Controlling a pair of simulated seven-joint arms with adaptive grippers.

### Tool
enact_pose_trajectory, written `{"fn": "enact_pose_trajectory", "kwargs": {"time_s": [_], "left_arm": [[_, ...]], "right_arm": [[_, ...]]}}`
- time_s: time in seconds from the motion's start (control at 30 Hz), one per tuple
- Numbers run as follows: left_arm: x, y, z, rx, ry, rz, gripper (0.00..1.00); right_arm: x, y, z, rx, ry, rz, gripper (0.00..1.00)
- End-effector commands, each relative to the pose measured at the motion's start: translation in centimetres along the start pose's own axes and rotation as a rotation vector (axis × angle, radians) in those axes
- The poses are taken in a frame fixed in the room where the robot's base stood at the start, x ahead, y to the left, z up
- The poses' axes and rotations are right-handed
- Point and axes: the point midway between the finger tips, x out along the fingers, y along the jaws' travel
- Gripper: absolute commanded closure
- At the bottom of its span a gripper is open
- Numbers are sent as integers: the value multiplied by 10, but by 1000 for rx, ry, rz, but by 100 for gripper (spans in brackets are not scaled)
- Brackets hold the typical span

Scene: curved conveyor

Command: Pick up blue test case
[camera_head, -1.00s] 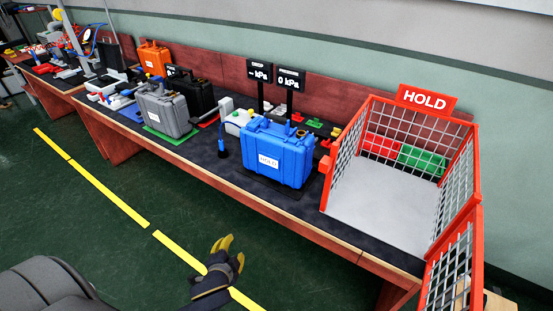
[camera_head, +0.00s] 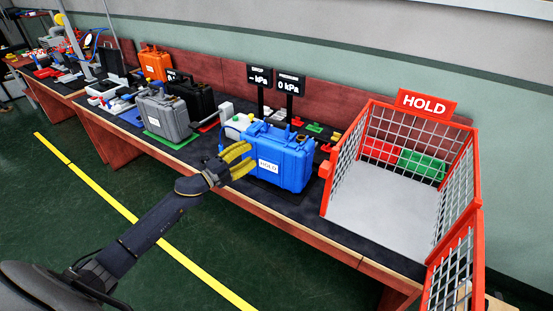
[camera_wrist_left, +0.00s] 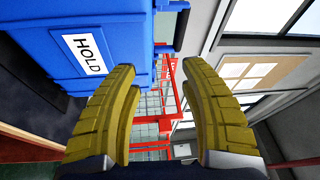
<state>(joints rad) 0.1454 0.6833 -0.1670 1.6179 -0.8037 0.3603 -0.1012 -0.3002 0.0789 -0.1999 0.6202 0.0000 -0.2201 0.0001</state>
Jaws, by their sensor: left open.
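The blue test case (camera_head: 287,160) stands upright on the dark bench top, with a white HOLD label on its front and a handle on top. In the left wrist view the case (camera_wrist_left: 110,25) fills the upper left, its label turned sideways. My left gripper (camera_head: 244,162) has yellow fingers and is open just in front of the case's left front side. Its fingers overlap the case in the head view; whether they touch it cannot be told. In the left wrist view the gripper (camera_wrist_left: 158,90) is empty between its fingers. My right gripper is not in view.
A red-framed mesh cage (camera_head: 327,195) with a HOLD sign (camera_head: 425,103) stands right of the case, its grey floor bare. A grey case (camera_head: 166,113) and a black case (camera_head: 194,98) stand to the left. Two kPa displays (camera_head: 290,83) rise behind. The floor in front is clear.

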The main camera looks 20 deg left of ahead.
Motion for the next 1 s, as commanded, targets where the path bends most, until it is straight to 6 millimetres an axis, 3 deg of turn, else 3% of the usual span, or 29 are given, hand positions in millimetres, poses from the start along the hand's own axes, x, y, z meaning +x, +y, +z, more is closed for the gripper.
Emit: {"fn": "enact_pose_trajectory", "kwargs": {"time_s": [0.1,0.3,0.6,1.0], "left_arm": [[3,-21,22,51,100,33,56],[-3,-47,47,92,222,93,56],[-8,-63,62,102,288,136,56],[54,-55,43,102,291,134,56]], "right_arm": [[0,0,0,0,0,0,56],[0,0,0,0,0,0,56],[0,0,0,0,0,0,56],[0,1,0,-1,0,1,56]]}}
